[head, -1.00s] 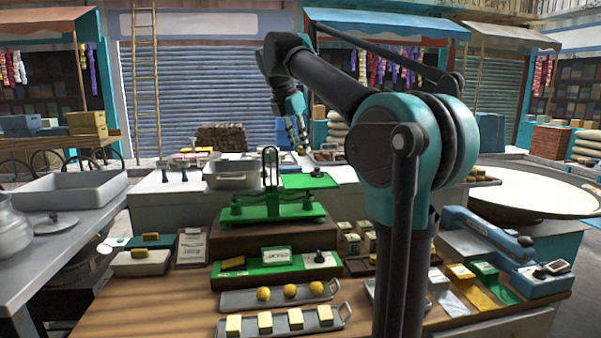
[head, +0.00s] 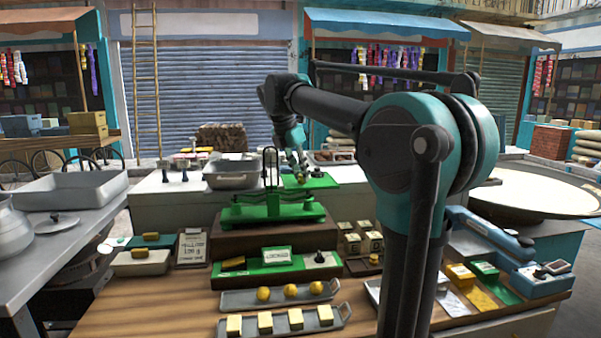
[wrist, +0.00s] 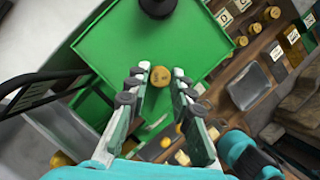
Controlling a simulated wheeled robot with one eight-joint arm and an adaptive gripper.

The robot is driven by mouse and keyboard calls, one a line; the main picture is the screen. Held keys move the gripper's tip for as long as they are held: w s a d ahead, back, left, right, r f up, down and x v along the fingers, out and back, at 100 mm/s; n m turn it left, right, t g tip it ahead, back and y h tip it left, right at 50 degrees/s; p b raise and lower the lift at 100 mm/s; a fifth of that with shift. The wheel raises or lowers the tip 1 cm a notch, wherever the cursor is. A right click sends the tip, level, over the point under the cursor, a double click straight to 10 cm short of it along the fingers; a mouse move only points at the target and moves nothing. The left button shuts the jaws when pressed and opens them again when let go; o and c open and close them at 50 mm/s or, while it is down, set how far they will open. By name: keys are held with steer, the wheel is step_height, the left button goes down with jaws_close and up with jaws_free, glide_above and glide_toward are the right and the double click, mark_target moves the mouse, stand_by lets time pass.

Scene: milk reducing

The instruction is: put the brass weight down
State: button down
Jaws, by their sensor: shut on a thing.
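The brass weight (wrist: 160,76) shows as a small round yellow disc between my fingertips in the wrist view. My gripper (wrist: 158,82) is shut on it, above the green square pan (wrist: 118,42). The pan also shows in the head view (head: 328,182), at the right of the green balance scale (head: 270,210). In the head view my gripper (head: 302,177) is over the left part of this pan. The gap between weight and pan is hard to tell. A dark round weight (wrist: 157,6) sits on the pan, at the top edge of the wrist view.
The dark scale post and arm (wrist: 30,92) lie at the left in the wrist view. Trays with yellow balls (head: 263,293) and yellow blocks (head: 265,322) stand in front of the scale. Small cartons (head: 352,243) stand to the right. A grey basin (head: 222,180) is behind left.

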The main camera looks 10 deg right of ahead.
steer(key=c, duration=1.3)
jaws_free()
steer(key=shift+f, duration=0.1)
steer(key=v, duration=1.2)
